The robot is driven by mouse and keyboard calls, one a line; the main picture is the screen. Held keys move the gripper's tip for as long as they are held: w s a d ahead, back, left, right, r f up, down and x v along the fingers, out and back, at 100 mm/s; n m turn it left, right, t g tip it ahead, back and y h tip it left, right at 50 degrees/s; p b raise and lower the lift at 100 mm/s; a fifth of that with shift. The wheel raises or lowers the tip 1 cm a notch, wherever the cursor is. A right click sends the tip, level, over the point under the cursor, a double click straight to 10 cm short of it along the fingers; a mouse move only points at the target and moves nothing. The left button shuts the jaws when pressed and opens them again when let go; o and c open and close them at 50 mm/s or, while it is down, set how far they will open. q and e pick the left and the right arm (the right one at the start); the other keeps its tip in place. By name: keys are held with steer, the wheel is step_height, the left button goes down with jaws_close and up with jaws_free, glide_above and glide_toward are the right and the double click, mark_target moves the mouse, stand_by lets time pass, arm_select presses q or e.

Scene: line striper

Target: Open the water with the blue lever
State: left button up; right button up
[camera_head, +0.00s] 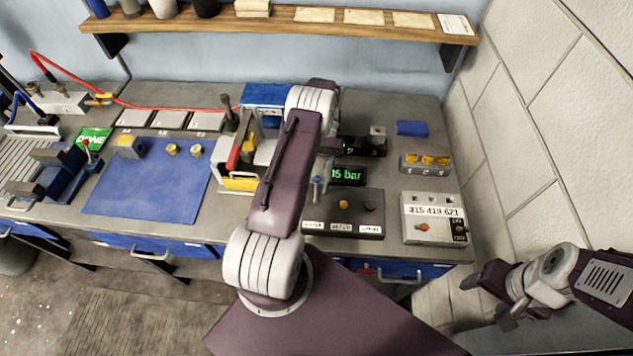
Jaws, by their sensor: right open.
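A small blue-topped lever (316,181) stands at the left of the grey control panel (343,229), just right of my left arm, which crosses in front of this area. My right gripper (494,297) is open and empty, off the bench at the lower right.
A white counter box (433,218) and a unit with yellow-orange buttons (425,163) stand right of the panel. A machine with a red handle (236,150) stands left of my arm. A blue mat (150,190) lies left. A shelf (280,24) overhangs the back.

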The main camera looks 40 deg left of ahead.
arm_select(q)
steer(key=r, duration=0.2)
steer(key=d+r+b, duration=0.1)
steer(key=r, duration=0.1)
steer(key=shift+w+r, duration=0.15)
steer(key=shift+r, duration=0.05)
steer(key=w+d+r+p, duration=0.1)
steer(key=w+d+r, duration=0.1)
steer(key=d+r, duration=0.4)
steer(key=d, duration=0.4)
steer(key=shift+d+r, duration=0.25)
